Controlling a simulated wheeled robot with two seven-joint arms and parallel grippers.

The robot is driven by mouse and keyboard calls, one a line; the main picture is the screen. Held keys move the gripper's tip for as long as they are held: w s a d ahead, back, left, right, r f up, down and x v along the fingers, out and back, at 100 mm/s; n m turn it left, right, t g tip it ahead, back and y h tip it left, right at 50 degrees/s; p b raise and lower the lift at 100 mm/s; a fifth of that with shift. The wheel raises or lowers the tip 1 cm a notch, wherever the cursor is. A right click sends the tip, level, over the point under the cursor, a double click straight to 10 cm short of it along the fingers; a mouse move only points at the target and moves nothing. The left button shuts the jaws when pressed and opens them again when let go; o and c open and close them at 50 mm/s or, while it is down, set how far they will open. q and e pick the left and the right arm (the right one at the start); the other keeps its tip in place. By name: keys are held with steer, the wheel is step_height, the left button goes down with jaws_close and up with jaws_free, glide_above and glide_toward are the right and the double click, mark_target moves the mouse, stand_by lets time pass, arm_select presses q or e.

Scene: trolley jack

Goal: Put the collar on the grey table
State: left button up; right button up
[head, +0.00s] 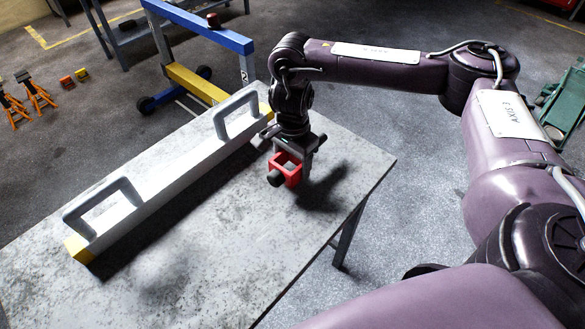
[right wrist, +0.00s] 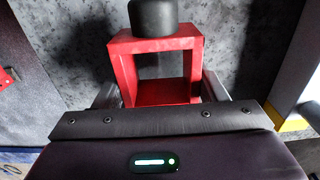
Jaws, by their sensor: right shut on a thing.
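The collar (head: 286,170) is a red square open frame with a black round knob on one side. My right gripper (head: 297,157) is shut on it and holds it over the grey table (head: 225,228), near the table's far right part. A dark shadow lies on the table to the right of the gripper; I cannot tell whether the collar touches the top. In the right wrist view the red collar (right wrist: 118,75) sits between the fingers, with its black knob (right wrist: 153,17) at the top. My left gripper is not in view.
A long white beam (head: 165,180) with two grey handles and yellow ends lies along the table's left side, close to the gripper. The table's right edge (head: 352,218) is near. Bare tabletop lies in front. A blue and yellow frame (head: 200,80) stands behind on the floor.

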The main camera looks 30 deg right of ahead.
steer(key=shift+w+f, duration=0.1)
steer(key=shift+f, duration=1.1)
steer(key=shift+f+b, duration=0.2)
steer(key=shift+b, duration=0.2)
steer(key=o, duration=1.4)
steer(key=shift+r+p, duration=0.35)
steer(key=shift+r, duration=0.15)
step_height(320, 180, up, 11)
steer(key=p, duration=0.3)
steer(key=shift+r, duration=0.2)
